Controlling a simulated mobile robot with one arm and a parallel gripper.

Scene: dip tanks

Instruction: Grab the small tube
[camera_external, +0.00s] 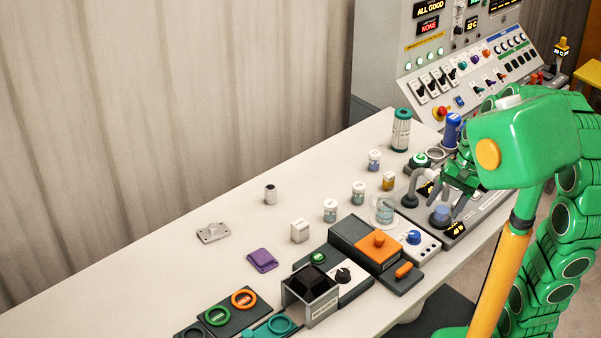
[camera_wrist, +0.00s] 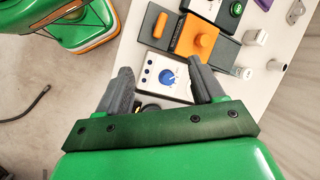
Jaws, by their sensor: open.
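The small tube (camera_external: 270,193) is a short grey metal cylinder with a dark open top. It stands upright on the white table, left of the jars in the external view. It also shows near the right edge of the wrist view (camera_wrist: 277,65). My gripper (camera_external: 448,200) is open and empty, above the grey tank station at the table's right side, well apart from the tube. In the wrist view my gripper's two fingers (camera_wrist: 159,70) spread over the white panel with a blue knob.
Several small jars (camera_external: 330,210), a white block (camera_external: 300,231) and a purple piece (camera_external: 262,260) stand around the tube. An orange-topped box (camera_external: 378,243) and a tall green-capped canister (camera_external: 401,130) are nearby. The table's far left is clear.

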